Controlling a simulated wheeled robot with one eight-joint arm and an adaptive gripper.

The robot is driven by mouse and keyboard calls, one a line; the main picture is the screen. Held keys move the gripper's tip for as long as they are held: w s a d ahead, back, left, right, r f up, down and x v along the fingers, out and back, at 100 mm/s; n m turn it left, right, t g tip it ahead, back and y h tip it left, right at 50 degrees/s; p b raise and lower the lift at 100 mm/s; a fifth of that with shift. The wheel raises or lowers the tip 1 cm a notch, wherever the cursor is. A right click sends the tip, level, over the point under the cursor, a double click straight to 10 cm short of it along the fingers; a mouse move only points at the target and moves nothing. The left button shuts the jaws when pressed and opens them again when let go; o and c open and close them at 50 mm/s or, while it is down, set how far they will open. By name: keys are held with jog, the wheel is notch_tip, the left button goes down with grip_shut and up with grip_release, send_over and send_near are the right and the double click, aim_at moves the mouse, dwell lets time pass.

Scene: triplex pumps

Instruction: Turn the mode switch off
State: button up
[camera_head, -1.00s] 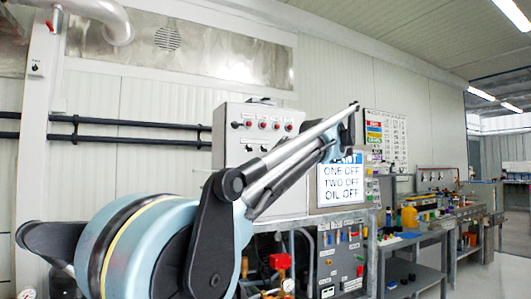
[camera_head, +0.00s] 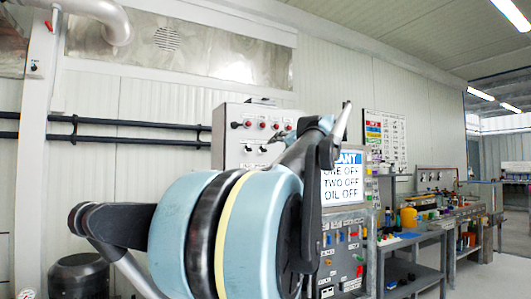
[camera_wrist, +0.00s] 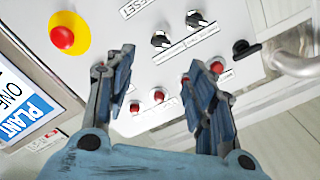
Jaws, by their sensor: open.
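In the wrist view the left black switch (camera_wrist: 160,40) and right black switch (camera_wrist: 195,18) show with small labels I cannot read. I cannot tell which one is the mode switch. My gripper (camera_wrist: 161,58) is open and empty, facing the panel, its fingers overlapping the red button (camera_wrist: 217,67) area in the picture. Both black switches appear beyond the fingertips, with no contact visible. In the head view my arm hides the panel's lower part.
A red emergency stop on a yellow plate (camera_wrist: 67,35) and the screen (camera_wrist: 22,105) lie left in the wrist view. In the head view a workbench (camera_head: 455,212) with tools stands right.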

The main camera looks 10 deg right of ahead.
jog(key=x, duration=1.1)
jog(key=shift+w, duration=0.25)
jog(key=shift+a+f, duration=0.1)
jog(key=c, duration=1.1)
